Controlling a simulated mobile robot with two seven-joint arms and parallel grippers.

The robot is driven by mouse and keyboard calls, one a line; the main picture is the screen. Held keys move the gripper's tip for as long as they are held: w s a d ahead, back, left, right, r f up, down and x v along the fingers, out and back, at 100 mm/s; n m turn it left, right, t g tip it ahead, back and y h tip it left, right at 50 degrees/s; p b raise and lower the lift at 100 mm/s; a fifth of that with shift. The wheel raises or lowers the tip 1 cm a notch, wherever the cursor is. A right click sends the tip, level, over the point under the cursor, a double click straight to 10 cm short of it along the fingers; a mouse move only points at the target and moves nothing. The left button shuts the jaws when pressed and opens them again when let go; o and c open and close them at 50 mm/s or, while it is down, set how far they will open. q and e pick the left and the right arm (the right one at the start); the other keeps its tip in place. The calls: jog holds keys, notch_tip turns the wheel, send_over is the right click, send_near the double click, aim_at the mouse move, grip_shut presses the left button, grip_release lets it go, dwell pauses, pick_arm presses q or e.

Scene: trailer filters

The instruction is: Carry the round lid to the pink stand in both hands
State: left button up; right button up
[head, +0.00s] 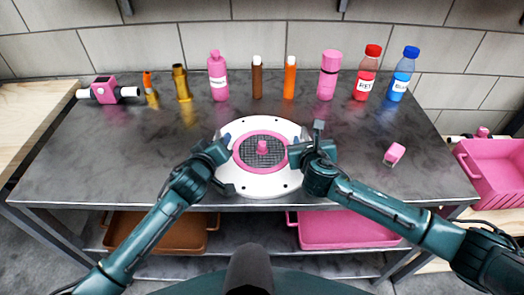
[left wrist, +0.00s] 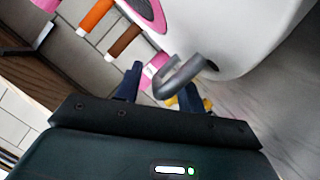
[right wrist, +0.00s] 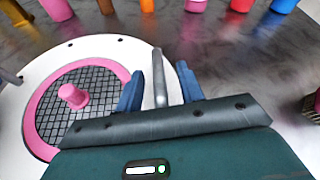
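The round lid (head: 287,183) is a white disc with a pink ring, dark mesh and a pink knob; it is at the table's front middle. It also shows in the right wrist view (right wrist: 108,50). My left gripper (head: 222,165) is at its left edge, its fingers apart around a grey curved handle (left wrist: 178,78). My right gripper (head: 303,146) is at its right edge, fingers apart on both sides of a grey upright handle (right wrist: 160,80). I cannot tell which pink thing is the stand; a pink block on a white bar (head: 105,88) is at the far left.
Several bottles and tubes line the back, including a pink bottle (head: 218,80) and a red-capped bottle (head: 367,75). A small pink piece (head: 394,154) lies at right. A pink bin (head: 492,172) is beyond the table's right edge. Mid-left tabletop is clear.

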pick_arm(q)
jog(key=shift+w+d+f, duration=0.1)
jog(key=shift+w+f, duration=0.05)
jog(key=shift+w, duration=0.35)
pick_arm(e)
jog(key=shift+w+f, duration=0.15)
jog(key=shift+w, duration=0.35)
pick_arm(q)
jog(key=shift+c, duration=0.3)
pick_arm(e)
jog(key=shift+c, duration=0.4)
pick_arm(q)
grip_shut()
pick_arm(e)
grip_shut()
pick_arm(q)
jog(key=shift+r, duration=0.3)
pick_arm(e)
jog(key=shift+r, duration=0.2)
